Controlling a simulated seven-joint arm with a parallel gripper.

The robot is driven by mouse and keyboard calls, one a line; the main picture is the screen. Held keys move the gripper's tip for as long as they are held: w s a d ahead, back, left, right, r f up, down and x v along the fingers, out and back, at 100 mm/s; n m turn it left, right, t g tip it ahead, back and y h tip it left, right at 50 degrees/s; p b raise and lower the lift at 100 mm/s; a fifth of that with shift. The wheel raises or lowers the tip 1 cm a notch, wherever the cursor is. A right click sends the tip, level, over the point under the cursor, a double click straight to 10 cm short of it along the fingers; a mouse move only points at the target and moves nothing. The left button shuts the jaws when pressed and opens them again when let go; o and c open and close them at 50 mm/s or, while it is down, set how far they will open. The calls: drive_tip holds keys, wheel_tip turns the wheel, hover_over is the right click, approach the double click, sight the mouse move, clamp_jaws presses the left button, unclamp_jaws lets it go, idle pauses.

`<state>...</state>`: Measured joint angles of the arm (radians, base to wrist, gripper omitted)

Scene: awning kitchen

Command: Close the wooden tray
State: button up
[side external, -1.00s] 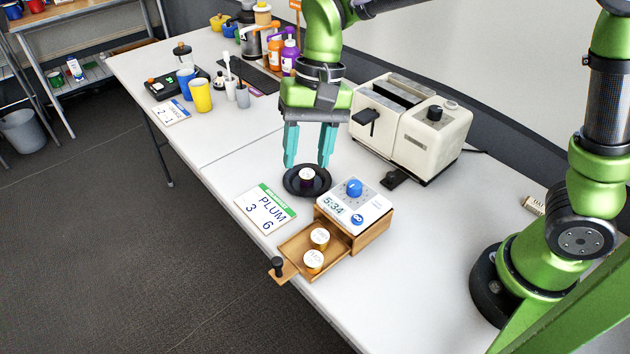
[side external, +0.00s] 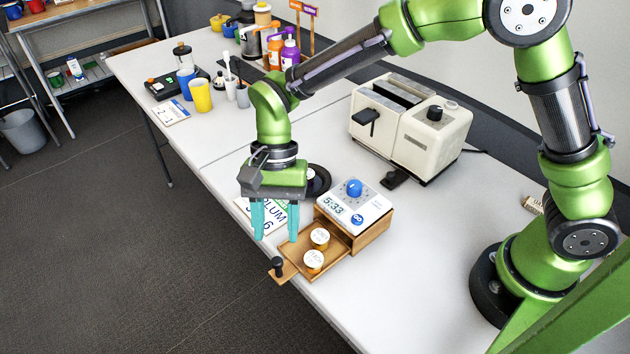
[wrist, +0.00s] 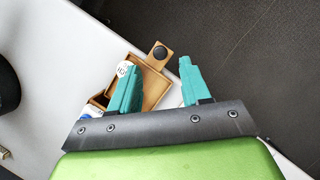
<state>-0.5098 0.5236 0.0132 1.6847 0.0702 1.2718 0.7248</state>
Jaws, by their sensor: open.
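The wooden tray (side external: 290,262) is pulled out from a wooden box (side external: 372,235) with a timer on its top. Two white-topped round containers (side external: 319,238) sit in the tray. A dark knob (side external: 277,266) stands on its outer end, near the table edge. The tray (wrist: 152,92) and its knob (wrist: 160,53) also show in the wrist view, between and beyond the fingers. My gripper (side external: 275,236) is open and empty, pointing down above the PLUM card beside the tray. One finger hides part of the tray's contents in the wrist view.
The PLUM card (side external: 241,206) is partly hidden by my gripper. A black dish (side external: 321,178) lies behind it. A cream toaster-like machine (side external: 440,140) stands at the back. Cups (side external: 201,96) stand far left. The table front right of the box is clear.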

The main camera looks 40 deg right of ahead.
sight(277, 260)
drive_tip(key=shift+x, duration=2.75)
clamp_jaws()
